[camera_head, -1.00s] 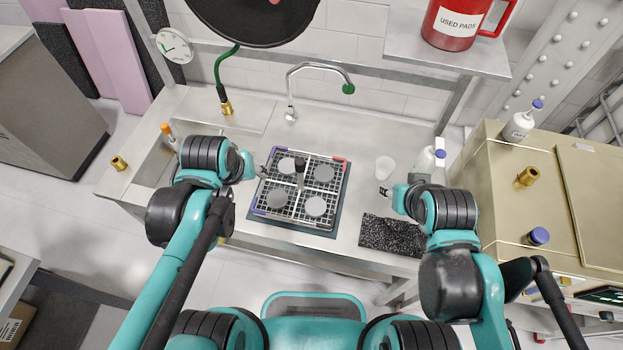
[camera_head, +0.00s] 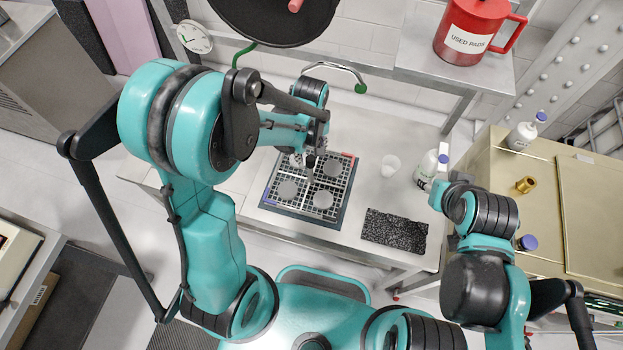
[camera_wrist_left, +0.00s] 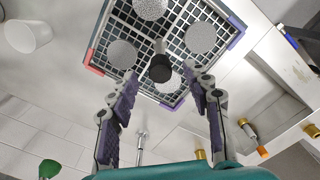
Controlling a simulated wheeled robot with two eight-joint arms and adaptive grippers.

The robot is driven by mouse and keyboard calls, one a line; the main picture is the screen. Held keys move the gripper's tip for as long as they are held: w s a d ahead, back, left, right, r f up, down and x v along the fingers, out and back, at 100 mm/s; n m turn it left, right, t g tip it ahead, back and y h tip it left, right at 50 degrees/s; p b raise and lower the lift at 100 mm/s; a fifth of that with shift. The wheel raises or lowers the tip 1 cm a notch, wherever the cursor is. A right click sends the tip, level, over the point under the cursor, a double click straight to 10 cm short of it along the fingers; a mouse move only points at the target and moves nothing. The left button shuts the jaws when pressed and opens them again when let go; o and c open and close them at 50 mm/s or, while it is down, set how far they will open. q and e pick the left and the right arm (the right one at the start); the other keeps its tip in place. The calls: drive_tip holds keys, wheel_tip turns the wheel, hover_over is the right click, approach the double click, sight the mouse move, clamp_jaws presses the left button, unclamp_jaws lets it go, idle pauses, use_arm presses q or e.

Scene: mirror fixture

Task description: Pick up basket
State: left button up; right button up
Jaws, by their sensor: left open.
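The basket (camera_head: 307,207) is a flat square wire-grid tray with purple and red corners, holding several round grey discs. It lies on a dark mat on the steel bench in the head view. A post with a black knob (camera_wrist_left: 160,69) rises from its middle. My left gripper (camera_head: 312,150) is over the basket's far part, open and empty. In the left wrist view my left gripper (camera_wrist_left: 160,80) has its fingers spread either side of the knob's line, apart from it. My right gripper (camera_head: 428,187) is beside a white bottle, small and partly hidden; its jaws are unclear.
A white cup (camera_head: 390,166) and the white bottle (camera_head: 427,166) stand right of the basket. A black speckled slab (camera_head: 394,231) lies at the front right. A faucet (camera_head: 345,68) is behind; the red mug (camera_head: 472,30) sits on a shelf.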

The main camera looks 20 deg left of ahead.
sight(310, 158)
use_arm(q)
wheel_tip(310, 158, down, 4)
drive_tip(key=shift+r+b, duration=0.1)
drive_tip(key=shift+b, duration=0.2)
clamp_jaws()
drive_tip(key=shift+a+r, duration=0.1)
drive_tip(key=shift+r, duration=0.05)
